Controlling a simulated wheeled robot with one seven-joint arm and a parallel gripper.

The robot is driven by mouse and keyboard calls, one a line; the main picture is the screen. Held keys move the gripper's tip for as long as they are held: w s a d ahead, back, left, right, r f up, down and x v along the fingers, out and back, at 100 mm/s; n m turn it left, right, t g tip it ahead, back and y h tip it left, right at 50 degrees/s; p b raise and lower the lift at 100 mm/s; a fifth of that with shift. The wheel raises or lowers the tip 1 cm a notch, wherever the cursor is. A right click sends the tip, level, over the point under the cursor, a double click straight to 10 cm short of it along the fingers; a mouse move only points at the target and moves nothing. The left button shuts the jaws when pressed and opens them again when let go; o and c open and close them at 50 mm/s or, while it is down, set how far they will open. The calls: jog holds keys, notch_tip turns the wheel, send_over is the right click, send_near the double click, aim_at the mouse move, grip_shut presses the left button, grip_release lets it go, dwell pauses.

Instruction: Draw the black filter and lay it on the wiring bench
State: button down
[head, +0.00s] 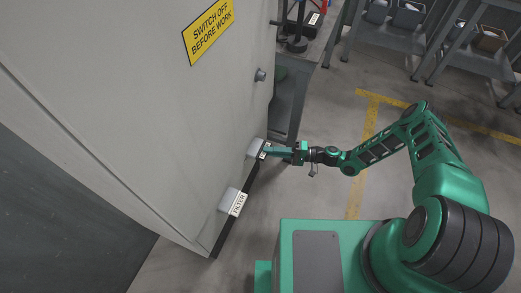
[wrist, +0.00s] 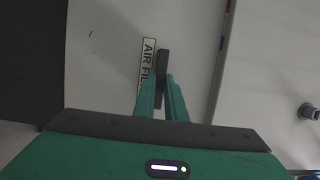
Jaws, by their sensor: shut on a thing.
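My gripper (head: 269,152) reaches left to the upper grey-white housing (head: 254,147), low on the tall cabinet's door. In the wrist view its two green fingers (wrist: 161,98) are closed on a dark upright piece, the black filter (wrist: 162,66). The filter stands beside a white label reading "AIR FIL…" (wrist: 147,62), partly hidden by a finger. In the head view the filter is too small and covered to make out. I cannot tell how far it sits in the housing. A grey bench (head: 318,47) stands behind the cabinet; I cannot read whether it is the wiring bench.
A second housing with a "FILTER" label (head: 238,204) sits lower on the cabinet (head: 130,120). A yellow sign (head: 208,30) and a round knob (head: 260,75) are above. Grey racks with bins (head: 408,14) stand at the back right. The floor between is clear, with yellow lines.

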jog(key=shift+s+d, duration=0.25)
jog(key=shift+d, duration=0.5)
dwell(0.5)
jog(key=shift+s+d, duration=0.25)
jog(key=shift+d, duration=0.45)
jog(key=shift+s+d, duration=0.25)
jog(key=shift+d, duration=0.45)
jog(key=shift+s+d, duration=0.25)
jog(key=shift+d, duration=0.45)
